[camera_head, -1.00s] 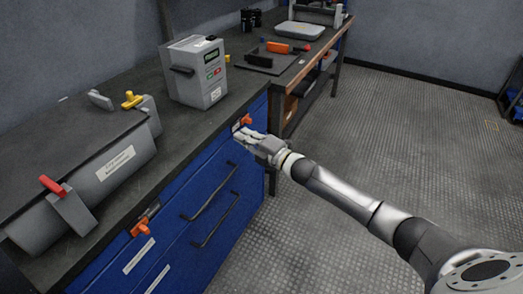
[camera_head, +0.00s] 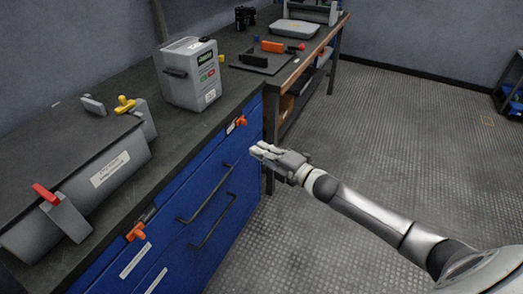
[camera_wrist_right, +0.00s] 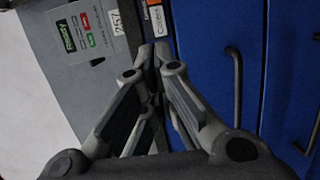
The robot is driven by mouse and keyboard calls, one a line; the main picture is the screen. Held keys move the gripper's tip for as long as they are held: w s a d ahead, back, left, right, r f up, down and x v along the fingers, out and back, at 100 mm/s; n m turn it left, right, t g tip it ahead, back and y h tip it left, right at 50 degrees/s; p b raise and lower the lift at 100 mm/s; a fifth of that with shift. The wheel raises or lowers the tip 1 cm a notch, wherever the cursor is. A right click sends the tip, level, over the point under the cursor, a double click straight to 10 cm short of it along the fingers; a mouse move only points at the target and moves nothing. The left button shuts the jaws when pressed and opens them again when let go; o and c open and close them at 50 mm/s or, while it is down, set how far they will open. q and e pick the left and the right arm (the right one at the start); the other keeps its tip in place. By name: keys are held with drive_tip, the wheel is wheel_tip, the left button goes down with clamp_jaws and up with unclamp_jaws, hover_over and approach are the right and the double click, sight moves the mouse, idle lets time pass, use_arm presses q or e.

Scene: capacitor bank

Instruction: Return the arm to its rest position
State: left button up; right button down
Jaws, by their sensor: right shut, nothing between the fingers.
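My right gripper (camera_head: 258,150) is shut and empty in the head view. It hangs in the air in front of the blue cabinet (camera_head: 205,178), at the right end of its drawer fronts. In the right wrist view the fingers of my right gripper (camera_wrist_right: 152,55) meet at their tips with nothing between them. The right arm comes in from the lower right of the head view. An orange latch (camera_head: 240,121) on the cabinet's upper edge is in clear view, a little left of and above the fingertips. My left gripper is not in view.
A grey meter box (camera_head: 192,78) stands on the dark worktop (camera_head: 140,85). A grey capacitor unit (camera_head: 75,185) with red and yellow levers lies at the left. A second orange latch (camera_head: 136,232) is on the cabinet's near end. The floor (camera_head: 400,130) to the right is open.

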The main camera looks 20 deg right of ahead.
drive_tip(key=s+a+f+m+g+h, duration=0.2)
drive_tip(key=s+f+m+g+h, duration=0.15)
drive_tip(key=s+f+m, duration=0.6)
drive_tip(key=s+a+f+m+g+h, duration=0.3)
drive_tip(key=s+f+m+g, duration=0.25)
drive_tip(key=s+f, duration=0.7)
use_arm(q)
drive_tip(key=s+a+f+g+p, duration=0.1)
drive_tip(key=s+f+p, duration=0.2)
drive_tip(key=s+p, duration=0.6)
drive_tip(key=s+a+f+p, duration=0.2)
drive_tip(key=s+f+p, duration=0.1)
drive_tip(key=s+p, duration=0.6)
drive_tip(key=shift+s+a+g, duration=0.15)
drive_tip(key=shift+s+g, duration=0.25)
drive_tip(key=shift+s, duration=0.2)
use_arm(e)
drive_tip(key=s+f+m+g, duration=0.1)
drive_tip(key=s+f, duration=0.3)
drive_tip(key=s, duration=0.6)
drive_tip(key=s+d+f+m+g, duration=0.1)
drive_tip(key=s+f, duration=0.4)
drive_tip(key=s, duration=0.6)
drive_tip(key=s+f+m+g, duration=0.3)
drive_tip(key=s+f+g, duration=0.1)
drive_tip(key=s, duration=0.7)
drive_tip(key=shift+d+f+h, duration=0.15)
drive_tip(key=shift+f+h, duration=0.3)
drive_tip(key=shift+f, duration=0.2)
drive_tip(key=shift+s, duration=0.1)
